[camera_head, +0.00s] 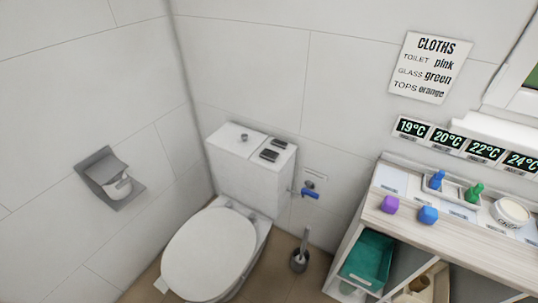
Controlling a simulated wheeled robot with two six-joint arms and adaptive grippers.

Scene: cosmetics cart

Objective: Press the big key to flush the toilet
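The white toilet (210,255) stands in the corner with its lid down. Its cistern (245,180) is behind the lid against the wall. Two dark flush keys (269,155) (279,143) sit side by side on the right part of the cistern top. They look close in size, and I cannot clearly tell which is the big one. A small round knob (244,137) is on the left part of the top. Neither of my grippers is in view.
A blue-handled valve (309,193) sticks out right of the cistern. A toilet brush (300,255) stands on the floor below it. A paper holder (110,178) is on the left wall. A cabinet (465,243) with small items fills the right. The space above the cistern is clear.

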